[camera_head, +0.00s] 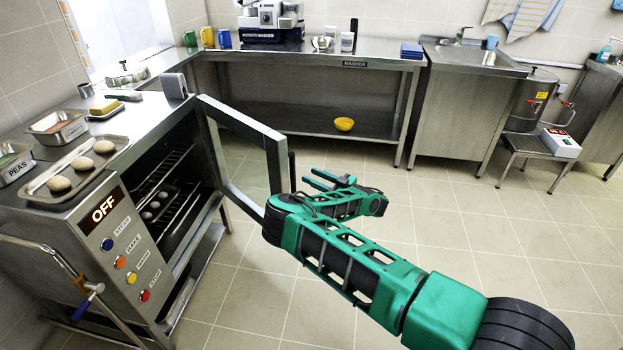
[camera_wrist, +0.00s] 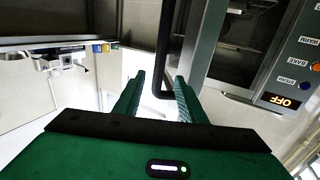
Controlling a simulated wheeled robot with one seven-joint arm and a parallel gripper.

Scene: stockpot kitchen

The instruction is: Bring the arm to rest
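My green arm reaches in from the lower right in the head view. My gripper (camera_head: 314,177) is out by the open oven door (camera_head: 238,124), just right of its dark handle (camera_head: 291,165). In the wrist view the two green fingers of my gripper (camera_wrist: 158,88) are apart with nothing held. The dark handle (camera_wrist: 163,50) shows ahead, in line with the gap between the fingers. I cannot tell how far it is from the fingertips. The oven (camera_head: 117,225) stands at the left with its display reading OFF.
A tray (camera_head: 110,147) with pale dough balls lies on the oven top beside a PEAS container (camera_head: 14,168). More balls sit on a tray inside the oven. A counter (camera_head: 340,57), a sink (camera_head: 470,55) and a stool (camera_head: 535,143) stand behind. The middle floor is clear.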

